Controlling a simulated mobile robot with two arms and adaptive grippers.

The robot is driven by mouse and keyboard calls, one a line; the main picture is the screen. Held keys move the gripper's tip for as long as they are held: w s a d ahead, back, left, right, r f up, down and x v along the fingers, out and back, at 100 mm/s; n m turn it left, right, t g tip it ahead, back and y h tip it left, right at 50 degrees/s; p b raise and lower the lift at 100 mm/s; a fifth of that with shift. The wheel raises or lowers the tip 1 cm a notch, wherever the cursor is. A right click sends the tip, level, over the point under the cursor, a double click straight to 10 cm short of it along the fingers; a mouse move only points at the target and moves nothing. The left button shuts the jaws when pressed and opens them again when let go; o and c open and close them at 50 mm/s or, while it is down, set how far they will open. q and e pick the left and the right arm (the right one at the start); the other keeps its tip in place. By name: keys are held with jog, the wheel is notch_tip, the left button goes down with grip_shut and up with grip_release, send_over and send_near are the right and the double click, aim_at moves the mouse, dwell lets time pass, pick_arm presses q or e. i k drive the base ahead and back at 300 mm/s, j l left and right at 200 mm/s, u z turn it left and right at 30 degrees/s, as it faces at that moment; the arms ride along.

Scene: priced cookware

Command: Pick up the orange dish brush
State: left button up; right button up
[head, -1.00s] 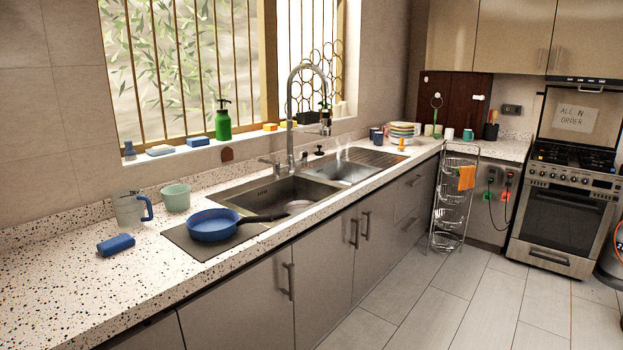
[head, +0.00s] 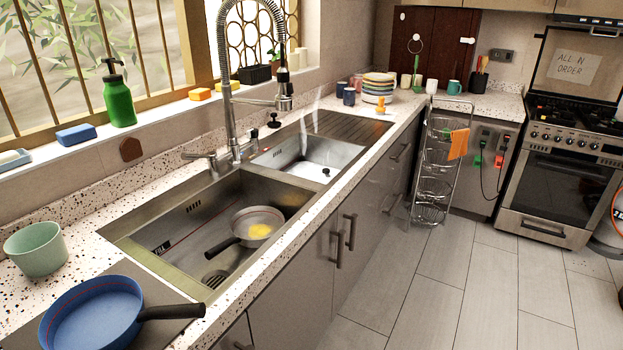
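A small orange object (head: 381,103), which looks like the orange dish brush, stands on the speckled counter just in front of the stack of coloured plates (head: 378,84). It is beyond the sink's drainboard, near the counter's front edge. It is too small to make out bristles. Neither of my grippers shows in the head view.
The sink (head: 150,215) holds a pan (head: 258,231) with something yellow. A blue frying pan (head: 90,312) and green bowl (head: 36,249) are nearer. Dark blue cups (head: 349,96) stand beside the plates.

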aim_at(380, 111)
jog(key=i+l+z, duration=0.35)
jog(key=i, duration=0.2)
jog(key=i+l+z, duration=0.4)
jog(key=i, duration=0.2)
jog(key=i+z, duration=0.35)
jog(key=i, duration=0.25)
jog(key=i+u, duration=0.15)
jog(key=i, duration=0.3)
jog(key=i+l+u, duration=0.15)
jog(key=i, duration=0.3)
jog(key=i+l+u, duration=0.15)
jog(key=i, duration=0.35)
jog(key=i+l+u, duration=0.15)
jog(key=i+u, duration=0.15)
jog(key=u, duration=0.15)
jog(key=i+l+u, duration=0.2)
jog(key=u, duration=0.3)
jog(key=i+l+u, duration=0.3)
jog(key=u, duration=0.15)
jog(key=i+l+u, duration=0.1)
jog(key=l+u, duration=0.4)
